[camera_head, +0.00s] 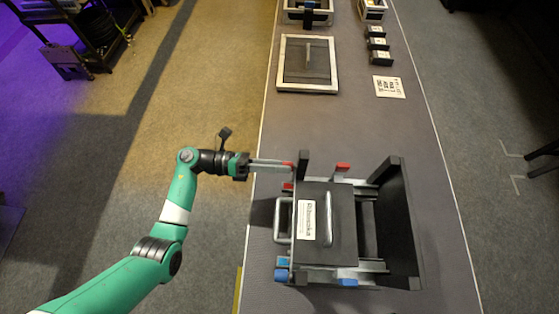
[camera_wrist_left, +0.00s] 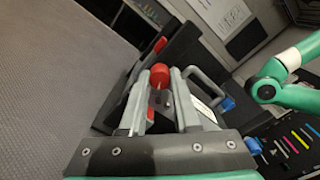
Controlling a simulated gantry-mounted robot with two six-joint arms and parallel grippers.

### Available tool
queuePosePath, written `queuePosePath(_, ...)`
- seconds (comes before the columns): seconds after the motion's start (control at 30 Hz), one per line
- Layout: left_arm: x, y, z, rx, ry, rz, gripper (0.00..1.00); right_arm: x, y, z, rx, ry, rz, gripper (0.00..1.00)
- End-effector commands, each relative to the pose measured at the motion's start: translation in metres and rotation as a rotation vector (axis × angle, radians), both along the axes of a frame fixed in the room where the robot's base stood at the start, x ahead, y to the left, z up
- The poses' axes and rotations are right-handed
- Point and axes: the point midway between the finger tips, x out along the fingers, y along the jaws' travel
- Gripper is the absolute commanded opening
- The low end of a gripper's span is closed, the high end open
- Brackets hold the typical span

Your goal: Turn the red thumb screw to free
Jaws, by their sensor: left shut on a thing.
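The red thumb screw (camera_wrist_left: 159,76) shows as a round red knob between the fingertips in the left wrist view. In the head view it is a small red spot (camera_head: 288,164), partly hidden by the fingers, at the upper left corner of a black module in a frame (camera_head: 347,225). My left gripper (camera_head: 284,165) reaches in from the left and is shut on the knob; it also shows in the left wrist view (camera_wrist_left: 161,88). Whether the screw has turned cannot be told. My right gripper is not in view.
The module has a silver handle (camera_head: 282,221) on its left and a white label (camera_head: 307,220). Another red piece (camera_head: 342,167) and blue pieces (camera_head: 347,282) sit on its frame. A framed panel (camera_head: 280,65) and a patterned card (camera_head: 388,87) lie farther up the table.

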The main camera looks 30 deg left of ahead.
Motion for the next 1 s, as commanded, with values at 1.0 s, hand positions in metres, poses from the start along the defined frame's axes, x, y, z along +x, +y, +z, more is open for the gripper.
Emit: queuePosePath(1.0, 0.0, 0.0, 0.003, -0.422, 0.788, 0.0, 0.0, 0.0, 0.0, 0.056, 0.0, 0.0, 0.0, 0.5)
